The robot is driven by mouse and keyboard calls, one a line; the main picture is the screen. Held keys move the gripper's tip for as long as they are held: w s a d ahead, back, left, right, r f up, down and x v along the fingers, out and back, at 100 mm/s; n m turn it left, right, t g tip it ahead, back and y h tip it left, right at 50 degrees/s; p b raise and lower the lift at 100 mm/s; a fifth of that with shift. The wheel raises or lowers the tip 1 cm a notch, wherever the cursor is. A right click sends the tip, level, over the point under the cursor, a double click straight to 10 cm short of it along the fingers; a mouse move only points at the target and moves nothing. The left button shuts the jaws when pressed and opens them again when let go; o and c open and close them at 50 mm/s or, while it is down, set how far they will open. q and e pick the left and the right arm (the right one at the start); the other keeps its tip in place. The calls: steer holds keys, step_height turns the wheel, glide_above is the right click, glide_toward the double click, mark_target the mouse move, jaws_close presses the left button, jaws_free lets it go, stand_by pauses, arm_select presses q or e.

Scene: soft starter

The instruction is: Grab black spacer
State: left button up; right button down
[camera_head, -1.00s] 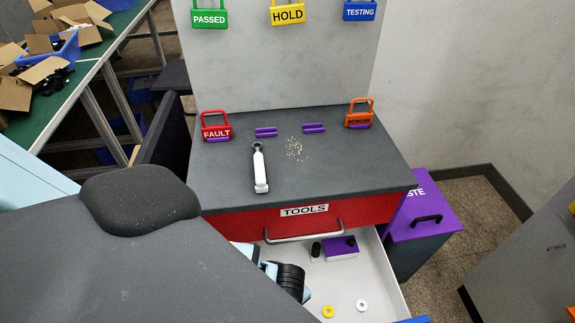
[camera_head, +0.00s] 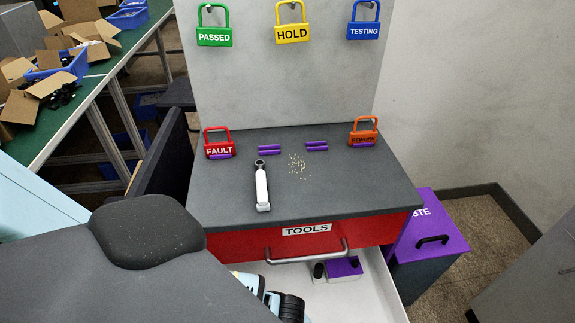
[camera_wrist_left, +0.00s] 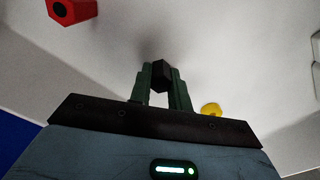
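In the left wrist view, a black spacer (camera_wrist_left: 161,74) with a faceted, block-like shape sits between the two dark green fingertips of my left gripper (camera_wrist_left: 161,82). Both fingers appear to touch its sides, so the gripper looks shut on it. The pale drawer floor is close beyond the fingertips; I cannot tell whether the spacer is clear of it. In the head view my left arm reaches into the open drawer (camera_head: 376,283), and its fingers are out of sight. My right gripper is in neither view.
A red hexagonal piece (camera_wrist_left: 71,10) and a yellow piece (camera_wrist_left: 211,109) lie in the drawer. A purple block (camera_head: 344,267) and a black cylinder (camera_head: 319,270) are near the drawer front (camera_head: 230,245). A wrench-like tool (camera_head: 262,187) lies on the cabinet top (camera_head: 335,190).

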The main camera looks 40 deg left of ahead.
arm_select(q)
jaws_close()
